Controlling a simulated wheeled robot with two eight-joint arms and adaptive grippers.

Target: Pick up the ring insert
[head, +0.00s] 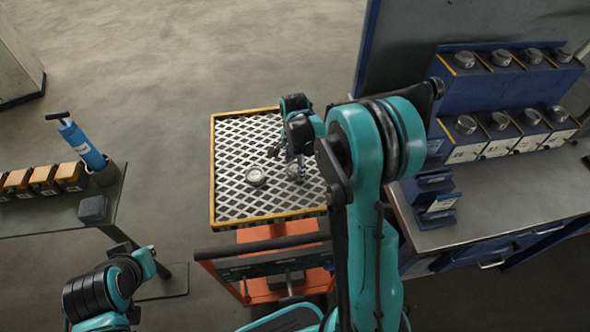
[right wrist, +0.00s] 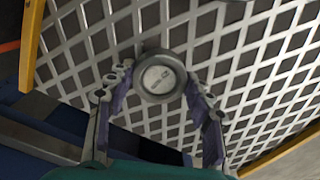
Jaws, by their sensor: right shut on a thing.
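A round grey metal piece with a thick dark rim and a pale marked centre, which I take for the ring insert (right wrist: 160,77), sits between the fingers of my right gripper (right wrist: 160,88) in the right wrist view. My right gripper (head: 287,158) is shut on it, low over the mesh-topped cart (head: 232,140) in the head view. There the held insert (head: 295,172) is partly hidden by the fingers.
A workbench (head: 460,210) with blue bins (head: 500,130) and round metal pieces on top stands at the right. A table (head: 50,215) at the left bears a blue cylinder tool (head: 82,145) and orange-topped blocks (head: 42,178). The cart's left part is clear.

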